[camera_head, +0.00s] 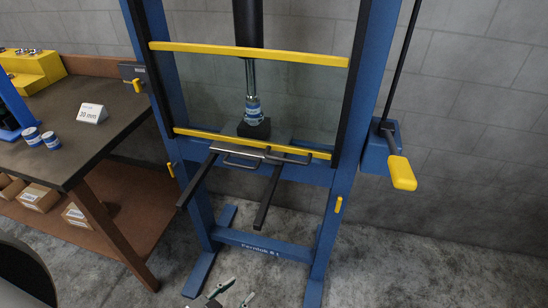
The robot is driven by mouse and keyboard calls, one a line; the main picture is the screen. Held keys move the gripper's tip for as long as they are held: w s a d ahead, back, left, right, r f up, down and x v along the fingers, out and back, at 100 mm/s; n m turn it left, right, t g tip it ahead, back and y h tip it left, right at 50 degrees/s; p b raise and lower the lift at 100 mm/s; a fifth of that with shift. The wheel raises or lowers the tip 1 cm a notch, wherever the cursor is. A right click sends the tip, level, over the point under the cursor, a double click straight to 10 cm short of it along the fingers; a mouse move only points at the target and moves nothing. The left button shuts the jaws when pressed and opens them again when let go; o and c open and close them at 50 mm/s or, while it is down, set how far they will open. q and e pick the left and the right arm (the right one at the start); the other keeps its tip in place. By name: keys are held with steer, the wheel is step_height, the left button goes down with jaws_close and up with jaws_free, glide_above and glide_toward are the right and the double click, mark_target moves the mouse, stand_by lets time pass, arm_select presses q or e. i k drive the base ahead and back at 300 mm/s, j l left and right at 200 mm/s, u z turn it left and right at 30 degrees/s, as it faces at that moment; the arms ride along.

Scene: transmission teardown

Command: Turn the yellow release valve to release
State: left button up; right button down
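A blue press frame (345,190) stands against the wall. A small yellow lever (138,85), which looks like the release valve, sits on a dark grey block (131,72) at the outer side of the press's left post. My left gripper (236,292) shows only in part at the bottom edge, low in front of the press base. Its fingertips are apart and nothing shows between them. It is well below the yellow lever and does not touch it. My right gripper is not in view.
A long handle with a yellow grip (402,173) sticks out from a blue box on the right post. Yellow crossbars (250,54) span the frame, with a ram and bent metal bars between. A workbench (95,150) with a "30 mm" sign stands left. The floor in front is clear.

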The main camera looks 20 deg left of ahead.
mark_target(139, 87)
steer(key=u, duration=1.45)
